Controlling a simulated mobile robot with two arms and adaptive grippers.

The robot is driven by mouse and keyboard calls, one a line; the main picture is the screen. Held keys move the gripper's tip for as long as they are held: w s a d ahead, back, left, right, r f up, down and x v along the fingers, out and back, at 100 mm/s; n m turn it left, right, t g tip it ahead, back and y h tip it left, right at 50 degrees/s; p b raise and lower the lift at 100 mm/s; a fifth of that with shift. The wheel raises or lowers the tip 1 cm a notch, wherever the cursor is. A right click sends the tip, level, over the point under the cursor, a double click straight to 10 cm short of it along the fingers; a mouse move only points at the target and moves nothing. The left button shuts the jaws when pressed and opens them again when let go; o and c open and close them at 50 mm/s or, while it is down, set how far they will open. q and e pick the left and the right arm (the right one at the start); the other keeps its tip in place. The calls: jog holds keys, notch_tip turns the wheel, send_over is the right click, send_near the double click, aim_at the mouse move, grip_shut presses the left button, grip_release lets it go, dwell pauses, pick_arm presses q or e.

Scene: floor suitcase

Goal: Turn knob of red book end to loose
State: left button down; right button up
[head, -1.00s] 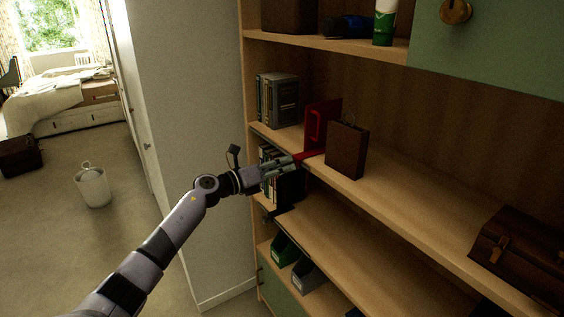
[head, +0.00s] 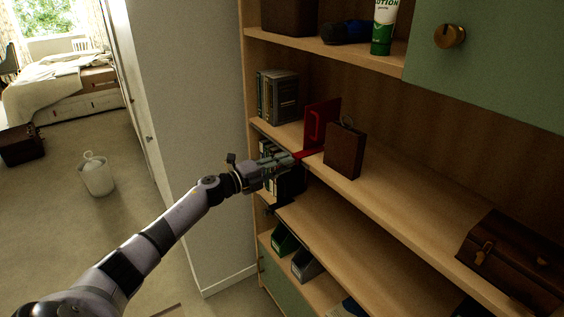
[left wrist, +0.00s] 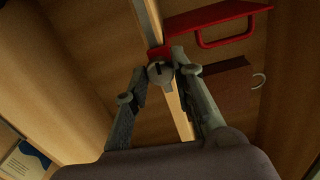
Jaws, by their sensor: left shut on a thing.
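The red book end (head: 318,121) stands upright on the middle shelf, with a red strip reaching to the shelf's front edge. In the left wrist view, the book end (left wrist: 215,18) is at the top, with its loop-shaped part below the plate. Its grey, slotted round knob (left wrist: 160,72) sits at the shelf edge below the red part. My left gripper (head: 289,161) is at that edge. In the left wrist view, the gripper's (left wrist: 160,76) two fingers are on either side of the knob, shut on it. My right gripper is not in view.
A brown box (head: 345,151) stands just right of the book end. Grey books (head: 278,97) stand behind it to the left. A brown case (head: 515,258) lies farther right. The shelf between box and case is clear.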

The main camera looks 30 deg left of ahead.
pick_arm(q)
jog(key=shift+n, duration=0.6)
jog(key=c, duration=1.3)
grip_release()
jog(key=shift+s, duration=0.1)
jog(key=shift+v, duration=5.9)
